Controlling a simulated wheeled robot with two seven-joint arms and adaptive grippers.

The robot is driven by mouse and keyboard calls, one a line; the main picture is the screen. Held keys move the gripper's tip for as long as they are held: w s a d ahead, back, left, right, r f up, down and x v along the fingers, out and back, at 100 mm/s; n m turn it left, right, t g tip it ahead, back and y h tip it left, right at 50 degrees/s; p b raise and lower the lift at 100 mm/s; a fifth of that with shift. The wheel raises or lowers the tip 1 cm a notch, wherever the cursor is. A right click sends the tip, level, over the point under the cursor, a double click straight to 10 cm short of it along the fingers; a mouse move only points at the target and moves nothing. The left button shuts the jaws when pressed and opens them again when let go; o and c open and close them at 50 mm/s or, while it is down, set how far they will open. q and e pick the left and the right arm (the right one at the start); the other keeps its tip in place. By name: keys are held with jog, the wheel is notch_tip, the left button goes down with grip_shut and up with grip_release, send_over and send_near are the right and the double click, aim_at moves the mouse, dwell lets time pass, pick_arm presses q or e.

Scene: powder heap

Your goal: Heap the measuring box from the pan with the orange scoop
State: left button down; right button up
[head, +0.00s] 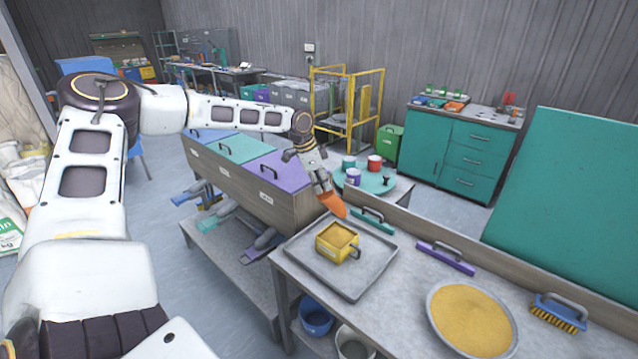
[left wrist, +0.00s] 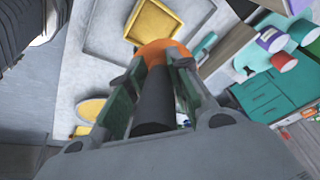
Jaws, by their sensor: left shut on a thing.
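The orange scoop (head: 332,204) is held by its dark handle in my left gripper (head: 323,184), which is shut on it. In the left wrist view the orange scoop (left wrist: 163,52) shows beyond the fingers (left wrist: 152,95). The scoop is above the back edge of the grey tray; its contents cannot be seen. The yellow measuring box (head: 338,254) stands on the tray with yellow powder inside, its handle at the right. The round pan (head: 434,312) holds a broad bed of yellow powder at the front right. My right gripper is not in view.
The grey tray (head: 310,262) lies on the bench (head: 400,285). A teal-handled tool (head: 372,221), a purple strip with a handle (head: 445,258) and a blue brush (head: 560,312) lie along the bench's back edge. Lidded bins (head: 285,190) stand behind the tray.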

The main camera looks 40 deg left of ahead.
pick_arm(q)
jog(key=shift+w+d+r+g+y+p, duration=0.4)
jog(key=shift+w+d+g+p, duration=0.1)
jog(key=shift+w+p, duration=0.2)
dwell(0.4)
jog(key=shift+t, duration=0.3)
